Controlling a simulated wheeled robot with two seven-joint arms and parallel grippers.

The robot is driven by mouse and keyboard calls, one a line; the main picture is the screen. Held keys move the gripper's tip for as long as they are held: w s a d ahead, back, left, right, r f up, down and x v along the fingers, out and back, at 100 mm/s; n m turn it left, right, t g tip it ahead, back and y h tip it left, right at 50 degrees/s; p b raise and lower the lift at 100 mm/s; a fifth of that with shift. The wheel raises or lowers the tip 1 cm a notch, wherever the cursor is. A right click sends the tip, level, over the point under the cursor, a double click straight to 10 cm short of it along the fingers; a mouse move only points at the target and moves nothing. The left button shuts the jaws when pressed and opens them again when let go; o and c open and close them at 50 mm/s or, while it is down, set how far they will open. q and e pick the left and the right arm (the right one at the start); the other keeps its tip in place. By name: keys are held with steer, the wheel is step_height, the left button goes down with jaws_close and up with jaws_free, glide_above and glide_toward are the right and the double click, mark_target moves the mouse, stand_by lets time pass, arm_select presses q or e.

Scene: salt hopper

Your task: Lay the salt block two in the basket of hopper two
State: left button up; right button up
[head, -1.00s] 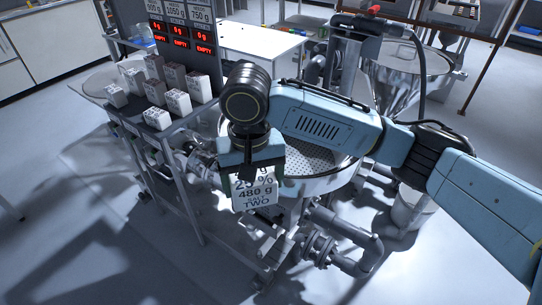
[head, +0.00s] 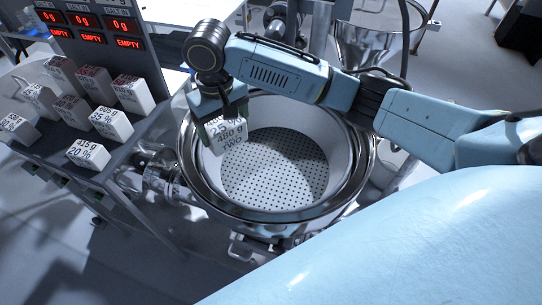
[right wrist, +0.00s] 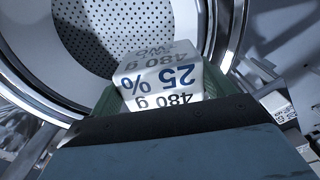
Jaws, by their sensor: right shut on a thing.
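My right gripper (head: 220,112) is shut on the white salt block two (head: 228,134), which reads "25 %" and "480 g". In the head view it holds the block over the left rim side of a round steel hopper. The block (right wrist: 160,77) also shows in the right wrist view between the green finger pads, with the perforated basket floor beyond it. The basket (head: 275,170) has pale walls and a perforated floor, and no block lies on the floor that shows. No hopper number is readable. My left gripper is not in view.
A rack shelf (head: 60,150) at the left holds several labelled salt blocks, one marked "415 g 20 %" (head: 88,153). A panel with red displays (head: 90,38) reads "0 g" and "EMPTY". Another steel hopper (head: 375,45) stands behind at the upper right.

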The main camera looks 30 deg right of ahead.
steer(key=d+f+n, duration=0.1)
steer(key=d+f, duration=0.4)
steer(key=d, duration=0.3)
steer(key=n+b, duration=0.1)
glide_above(278, 159)
step_height(278, 159, down, 8)
steer(key=f, duration=0.1)
step_height(278, 159, down, 4)
steer(key=shift+r+b, duration=0.2)
steer(key=shift+b, duration=0.45)
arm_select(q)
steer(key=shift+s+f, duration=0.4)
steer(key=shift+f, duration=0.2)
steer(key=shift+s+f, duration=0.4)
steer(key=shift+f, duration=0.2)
arm_select(e)
steer(key=shift+f, duration=0.2)
steer(key=shift+f, duration=0.15)
steer(key=o, duration=1.3)
steer(key=shift+s, duration=0.1)
steer(key=shift+c, duration=0.2)
